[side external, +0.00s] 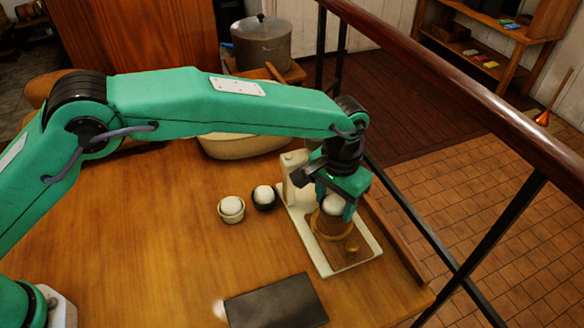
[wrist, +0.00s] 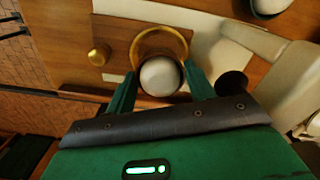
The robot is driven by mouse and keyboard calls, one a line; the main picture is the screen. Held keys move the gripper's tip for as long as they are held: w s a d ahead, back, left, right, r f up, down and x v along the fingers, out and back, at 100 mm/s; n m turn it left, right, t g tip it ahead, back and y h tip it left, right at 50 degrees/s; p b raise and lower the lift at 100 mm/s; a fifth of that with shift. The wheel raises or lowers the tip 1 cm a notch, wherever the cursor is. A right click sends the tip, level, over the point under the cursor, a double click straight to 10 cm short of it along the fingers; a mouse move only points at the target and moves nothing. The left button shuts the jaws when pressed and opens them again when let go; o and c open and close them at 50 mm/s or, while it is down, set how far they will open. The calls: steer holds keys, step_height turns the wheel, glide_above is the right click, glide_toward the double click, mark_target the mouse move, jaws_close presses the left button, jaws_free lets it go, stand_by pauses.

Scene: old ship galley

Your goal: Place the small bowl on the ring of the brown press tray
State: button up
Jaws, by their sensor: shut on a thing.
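The small bowl (side external: 329,221) is brown and holds a round white thing (side external: 333,204). My gripper (side external: 334,208) points down and is shut on the bowl, which looks upright. In the wrist view the white thing (wrist: 160,77) fills the bowl between the two green fingers. In the wrist view the ring (wrist: 160,30) is partly covered by the bowl. I cannot tell whether they touch.
A cream cup (side external: 231,211) and a dark cup (side external: 263,203), each with a white round thing, stand left of the tray. A cream post (side external: 290,178) rises at the tray's back. A dark slab (side external: 276,303) lies in front. A raised edge (side external: 396,240) borders the right side.

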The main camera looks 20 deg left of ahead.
mark_target(333, 212)
steer(key=shift+f, duration=1.5)
steer(key=o, duration=1)
steer(key=shift+f, duration=0.15)
step_height(333, 212, up, 12)
steer(key=shift+r, duration=0.2)
